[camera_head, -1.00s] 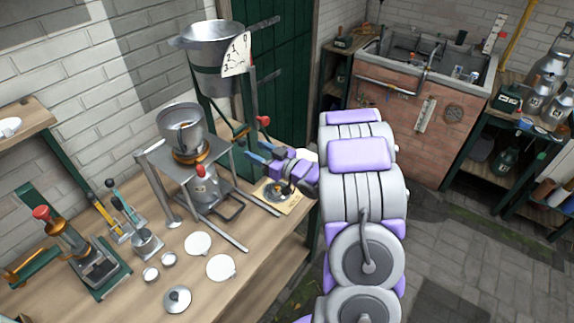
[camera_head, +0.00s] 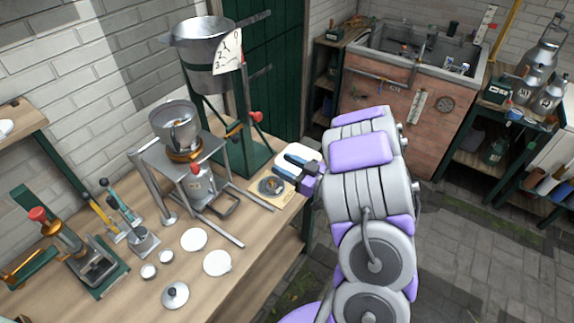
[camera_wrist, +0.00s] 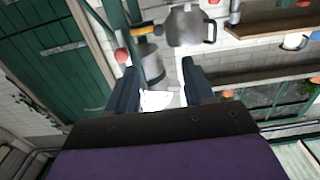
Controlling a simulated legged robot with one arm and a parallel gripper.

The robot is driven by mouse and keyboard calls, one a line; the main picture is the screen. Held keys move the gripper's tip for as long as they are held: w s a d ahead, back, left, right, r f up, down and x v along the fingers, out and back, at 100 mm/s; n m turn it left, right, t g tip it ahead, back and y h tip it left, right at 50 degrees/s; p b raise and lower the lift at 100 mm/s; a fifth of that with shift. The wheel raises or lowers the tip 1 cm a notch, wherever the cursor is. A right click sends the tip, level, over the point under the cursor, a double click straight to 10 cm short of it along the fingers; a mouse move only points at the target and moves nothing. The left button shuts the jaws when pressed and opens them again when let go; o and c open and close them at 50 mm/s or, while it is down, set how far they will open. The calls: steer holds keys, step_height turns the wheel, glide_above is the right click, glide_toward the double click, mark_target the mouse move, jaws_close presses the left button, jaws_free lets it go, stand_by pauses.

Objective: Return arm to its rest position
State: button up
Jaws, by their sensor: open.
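My gripper (camera_head: 289,165) is open and empty in the head view, above the right end of the wooden bench. Its two dark jaws stand apart in the wrist view (camera_wrist: 155,85), with nothing between them but background. My purple and grey arm reaches from the lower right of the head view to the bench edge. Below and left of the jaws, a round dark disc lies on a small wooden board (camera_head: 284,198).
The wooden bench (camera_head: 215,288) holds a metal stand with a steel bowl (camera_head: 176,125), several white discs and a lever press (camera_head: 75,245). A large steel can (camera_head: 204,60) stands behind. A brick sink (camera_head: 390,110) is at the back. Paved floor on the right is clear.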

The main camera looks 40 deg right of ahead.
stand_by(0.4)
steer(key=w+d+g+h, duration=0.3)
steer(key=w+h, duration=0.1)
steer(key=h, duration=0.1)
step_height(320, 180, up, 5)
steer(key=s+d+m+g+h, duration=0.2)
steer(key=s+g+h, duration=0.15)
steer(key=h, duration=0.25)
steer(key=s+a+r+m+g+y, duration=0.1)
steer(key=s+a+g, duration=0.5)
steer(key=s+a, duration=0.7)
steer(key=s+a+r+m+g+y, duration=0.1)
steer(key=s+a+g+y, duration=0.2)
steer(key=s+a, duration=1.1)
steer(key=s+g, duration=0.3)
steer(key=shift+s+a+r+y, duration=0.15)
steer(key=shift+s+r+y, duration=0.1)
steer(key=shift+r+y, duration=0.15)
